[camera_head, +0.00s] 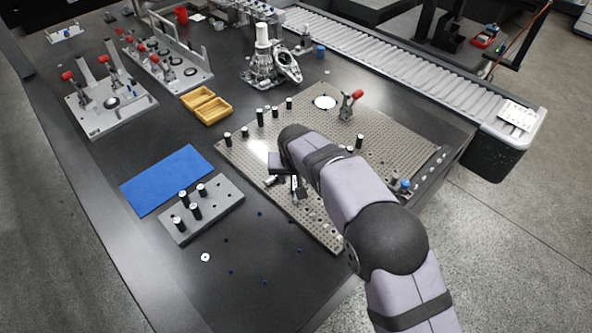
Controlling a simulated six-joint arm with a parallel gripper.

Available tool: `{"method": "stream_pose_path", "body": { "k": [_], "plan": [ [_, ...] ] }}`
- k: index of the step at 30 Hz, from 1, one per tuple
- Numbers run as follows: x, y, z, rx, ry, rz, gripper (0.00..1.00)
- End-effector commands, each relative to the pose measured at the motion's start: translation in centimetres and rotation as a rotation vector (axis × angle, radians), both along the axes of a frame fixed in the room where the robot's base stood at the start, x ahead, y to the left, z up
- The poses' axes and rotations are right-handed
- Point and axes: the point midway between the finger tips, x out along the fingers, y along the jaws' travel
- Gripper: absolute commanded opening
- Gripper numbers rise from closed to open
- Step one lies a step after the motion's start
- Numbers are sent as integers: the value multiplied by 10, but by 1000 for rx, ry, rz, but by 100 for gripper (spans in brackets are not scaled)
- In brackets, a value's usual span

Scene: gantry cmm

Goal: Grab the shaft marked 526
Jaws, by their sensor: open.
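Several short dark shafts with pale tops (195,212) stand upright in a grey block (222,214) at the left front of the table. No number can be read on any of them, so I cannot tell which is marked 526. Similar dark posts (260,117) stand on the perforated plate (395,148). My gripper (294,192) is over the left part of this plate, to the right of the grey block and apart from it. It is open. The arm partly hides the gripper and the plate below it.
A blue mat (167,179) lies behind the block, and yellow trays (206,106) farther back. Fixtures with red-handled clamps (108,97) stand at the back left. A red-handled clamp (350,103) rises from the plate. A white ring (205,257) lies in front; the table there is mostly clear.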

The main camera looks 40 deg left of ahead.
Motion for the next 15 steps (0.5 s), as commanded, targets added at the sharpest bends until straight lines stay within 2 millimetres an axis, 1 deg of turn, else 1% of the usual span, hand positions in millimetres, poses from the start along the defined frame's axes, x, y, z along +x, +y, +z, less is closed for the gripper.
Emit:
{"method": "stream_pose_path", "body": {
  "k": [3,9,15],
  "plan": [
    [-6,-5,20,3,-1,0,43],
    [-14,-14,48,2,-1,0,43],
    [-19,-19,62,-1,1,0,43]
  ]
}}
